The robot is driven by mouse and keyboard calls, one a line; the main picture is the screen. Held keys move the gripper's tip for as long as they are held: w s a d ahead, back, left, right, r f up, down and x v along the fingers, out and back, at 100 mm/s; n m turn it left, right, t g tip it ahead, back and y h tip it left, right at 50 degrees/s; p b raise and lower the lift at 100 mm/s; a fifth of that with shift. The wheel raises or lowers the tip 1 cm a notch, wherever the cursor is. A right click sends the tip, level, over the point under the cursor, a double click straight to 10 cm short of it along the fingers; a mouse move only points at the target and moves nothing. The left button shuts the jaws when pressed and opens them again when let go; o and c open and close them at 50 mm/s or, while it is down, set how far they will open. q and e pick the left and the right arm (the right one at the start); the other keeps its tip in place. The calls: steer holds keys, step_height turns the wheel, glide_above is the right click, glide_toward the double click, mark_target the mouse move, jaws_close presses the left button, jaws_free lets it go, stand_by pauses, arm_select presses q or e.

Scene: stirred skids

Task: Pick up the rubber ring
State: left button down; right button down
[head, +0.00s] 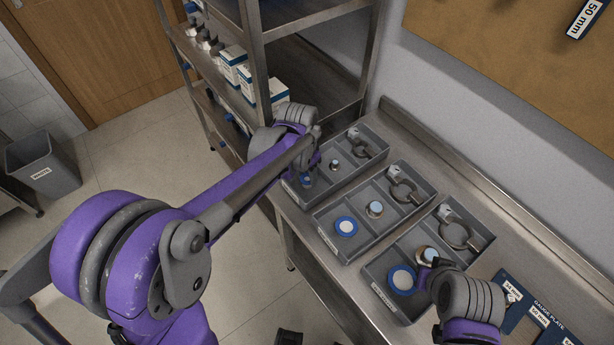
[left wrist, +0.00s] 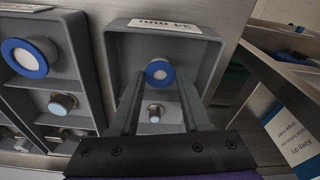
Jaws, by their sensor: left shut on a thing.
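The small blue rubber ring (head: 306,181) with a pale centre is in the near-left compartment of the leftmost grey tray (head: 330,196). My left gripper (left wrist: 159,82) reaches down into that compartment and is shut on the ring (left wrist: 159,72), which shows between its fingertips in the left wrist view. I cannot tell whether the ring still touches the tray floor. Larger blue rings lie in the middle tray (head: 346,227) and the right tray (head: 402,280). My right gripper (head: 424,278) is by the right tray; its jaws are too hidden to judge.
Each tray also holds a metal fitting (head: 375,209) and a clamp (head: 405,192). Tray walls and dividers stand close around my left gripper. A metal shelf (head: 255,60) with boxes rises behind it. A gauge plate (head: 540,318) lies at the right. A waste bin (head: 42,165) stands on the floor.

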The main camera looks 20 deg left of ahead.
arm_select(q)
step_height(320, 180, up, 10)
steer(key=shift+r+p, duration=0.25)
steer(key=shift+p, duration=0.2)
